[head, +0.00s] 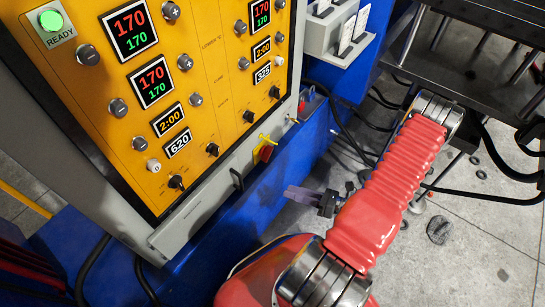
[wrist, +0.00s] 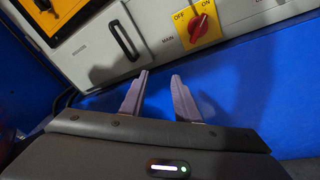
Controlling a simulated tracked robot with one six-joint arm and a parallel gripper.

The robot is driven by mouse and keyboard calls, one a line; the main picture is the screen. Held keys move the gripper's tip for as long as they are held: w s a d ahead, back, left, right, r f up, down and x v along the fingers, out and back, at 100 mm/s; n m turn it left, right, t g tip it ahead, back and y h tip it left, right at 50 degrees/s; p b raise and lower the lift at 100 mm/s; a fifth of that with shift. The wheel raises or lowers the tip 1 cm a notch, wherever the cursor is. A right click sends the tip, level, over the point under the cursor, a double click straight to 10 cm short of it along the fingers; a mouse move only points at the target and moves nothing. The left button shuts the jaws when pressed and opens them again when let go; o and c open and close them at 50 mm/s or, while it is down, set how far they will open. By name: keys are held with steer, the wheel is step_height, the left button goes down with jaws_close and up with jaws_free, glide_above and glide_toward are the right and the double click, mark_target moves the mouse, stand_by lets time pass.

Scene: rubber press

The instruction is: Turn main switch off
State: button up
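The main switch is a red rotary knob (wrist: 197,28) on a yellow plate marked OFF and ON, on the grey strip below the orange panel. In the wrist view its handle appears turned toward ON. The red knob also shows in the head view (head: 265,152), partly side-on. My gripper (head: 288,193) is in front of the blue machine base, below and to the right of the switch in the head view. In the wrist view my gripper (wrist: 160,76) is open and empty, its two fingers apart, short of the knob and not touching it.
A black handle (wrist: 125,40) sits left of the switch on the grey strip. The orange control panel (head: 205,75) carries displays and knobs above. Dark cables (head: 340,125) hang behind my arm. A press plate stack (head: 480,40) stands at the upper right.

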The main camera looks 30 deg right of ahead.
mark_target(266, 153)
steer(key=w+d+r+m+t+h, duration=0.1)
steer(key=w+d+m+t+h, duration=0.2)
steer(key=d+m, duration=0.2)
steer(key=shift+d+r, duration=0.15)
steer(key=shift+d, duration=0.55)
steer(key=shift+w, duration=0.15)
steer(key=shift+x, duration=6.85)
steer(key=shift+d, duration=0.15)
steer(key=shift+c, duration=0.4)
jaws_close()
